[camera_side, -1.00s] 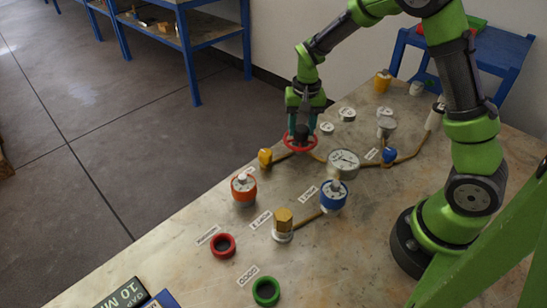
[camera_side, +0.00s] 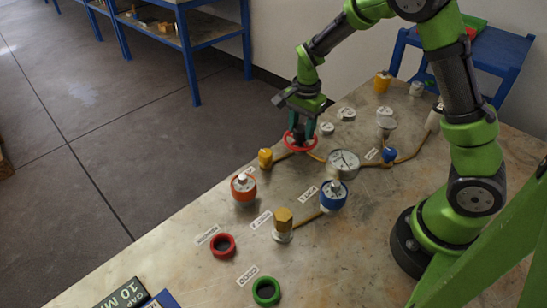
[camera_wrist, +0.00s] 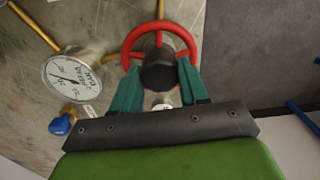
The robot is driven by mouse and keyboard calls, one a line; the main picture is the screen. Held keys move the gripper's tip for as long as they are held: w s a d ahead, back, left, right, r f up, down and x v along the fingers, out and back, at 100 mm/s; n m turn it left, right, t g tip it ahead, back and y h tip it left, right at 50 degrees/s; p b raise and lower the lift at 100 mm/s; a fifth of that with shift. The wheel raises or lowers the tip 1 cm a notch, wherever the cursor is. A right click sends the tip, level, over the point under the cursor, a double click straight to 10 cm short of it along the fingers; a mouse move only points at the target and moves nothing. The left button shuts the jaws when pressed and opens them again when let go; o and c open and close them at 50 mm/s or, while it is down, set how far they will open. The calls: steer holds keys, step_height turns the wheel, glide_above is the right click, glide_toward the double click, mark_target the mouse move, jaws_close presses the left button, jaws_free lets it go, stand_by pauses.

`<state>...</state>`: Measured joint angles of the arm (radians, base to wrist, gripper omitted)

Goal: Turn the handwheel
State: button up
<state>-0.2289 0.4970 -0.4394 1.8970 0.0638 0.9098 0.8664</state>
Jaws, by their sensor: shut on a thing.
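The red handwheel (camera_side: 289,143) stands on the brass pipe near the table's far left edge. In the wrist view the handwheel (camera_wrist: 137,34) shows as a red ring with a dark round hub (camera_wrist: 158,64) in its middle. My gripper (camera_side: 299,134) points down onto it from above. In the wrist view the two teal fingers of my gripper (camera_wrist: 158,74) are on either side of the dark hub, shut on the handwheel. The near side of the ring is partly hidden by the fingers.
A pressure gauge (camera_side: 343,163) and a blue valve knob (camera_side: 390,155) stand to the right. A yellow knob (camera_side: 265,158) is close on the left.

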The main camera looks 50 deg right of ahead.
mark_target(304, 128)
stand_by(0.4)
steer(key=o, duration=1.1)
steer(key=shift+c, duration=0.2)
steer(key=shift+r, duration=0.1)
step_height(304, 128, up, 17)
steer(key=shift+s, duration=0.25)
